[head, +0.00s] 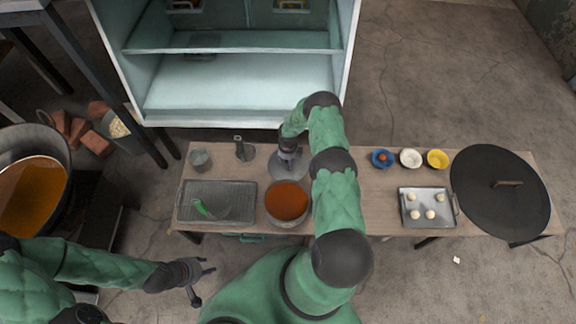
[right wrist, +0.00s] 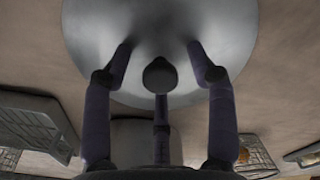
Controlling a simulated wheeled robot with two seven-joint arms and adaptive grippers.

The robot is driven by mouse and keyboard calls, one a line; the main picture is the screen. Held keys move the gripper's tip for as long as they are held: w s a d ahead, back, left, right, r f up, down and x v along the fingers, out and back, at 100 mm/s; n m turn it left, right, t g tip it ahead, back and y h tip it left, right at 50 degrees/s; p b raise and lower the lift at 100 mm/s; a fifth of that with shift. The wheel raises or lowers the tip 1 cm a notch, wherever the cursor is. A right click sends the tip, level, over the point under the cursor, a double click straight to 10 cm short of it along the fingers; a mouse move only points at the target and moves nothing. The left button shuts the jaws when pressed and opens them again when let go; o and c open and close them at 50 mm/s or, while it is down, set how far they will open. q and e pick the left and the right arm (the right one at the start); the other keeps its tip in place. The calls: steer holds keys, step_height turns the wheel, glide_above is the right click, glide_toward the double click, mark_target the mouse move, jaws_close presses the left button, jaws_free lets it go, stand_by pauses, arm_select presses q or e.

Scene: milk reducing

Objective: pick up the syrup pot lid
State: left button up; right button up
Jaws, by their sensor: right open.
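A round grey metal lid (head: 291,172) lies on the wooden table behind a pot of red-brown liquid (head: 287,202). In the right wrist view the lid (right wrist: 215,30) fills the top, with a dark round knob (right wrist: 159,75) at its middle. My right gripper (head: 289,152) is over the lid, pointing down. Its fingers (right wrist: 160,65) are spread on both sides of the knob, with a third behind it. Whether they touch the lid is unclear. My left gripper (head: 203,280) is open and empty in front of the table, at the lower left.
A grey tray (head: 187,207) with a green-handled tool, a metal cup (head: 200,159) and a dark grater-like item (head: 244,149) are left. Small bowls (head: 411,158), a tray of white balls (head: 405,217) and a large black lid (head: 500,212) are right. An open cabinet (head: 240,85) stands behind.

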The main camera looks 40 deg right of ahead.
steer(key=shift+r, duration=0.15)
jaws_close()
